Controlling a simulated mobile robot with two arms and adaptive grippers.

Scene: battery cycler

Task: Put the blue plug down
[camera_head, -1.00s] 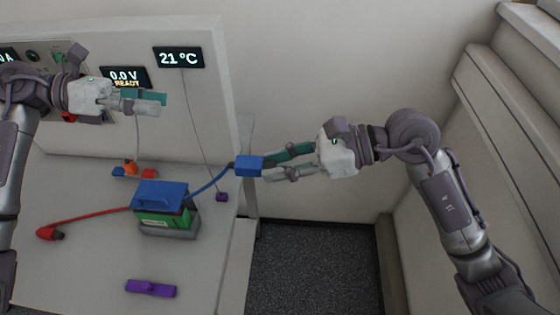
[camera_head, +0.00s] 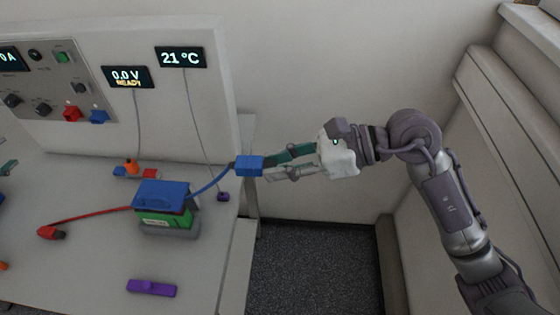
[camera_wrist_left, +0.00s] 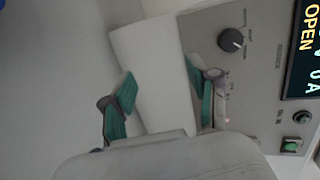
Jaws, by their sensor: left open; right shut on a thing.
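The blue plug (camera_head: 249,166) is in the air past the right edge of the table, gripped at the tips of my right gripper (camera_head: 268,164), which is shut on it. Its blue cable runs left and down to the battery (camera_head: 165,218), a green block with a blue top.
A red plug (camera_head: 52,232) and a purple bar (camera_head: 151,288) lie on the table (camera_head: 95,265). The cycler panel (camera_head: 60,85) has red and blue sockets. A small purple piece (camera_head: 223,197) sits near the table's right edge. The table front is mostly clear.

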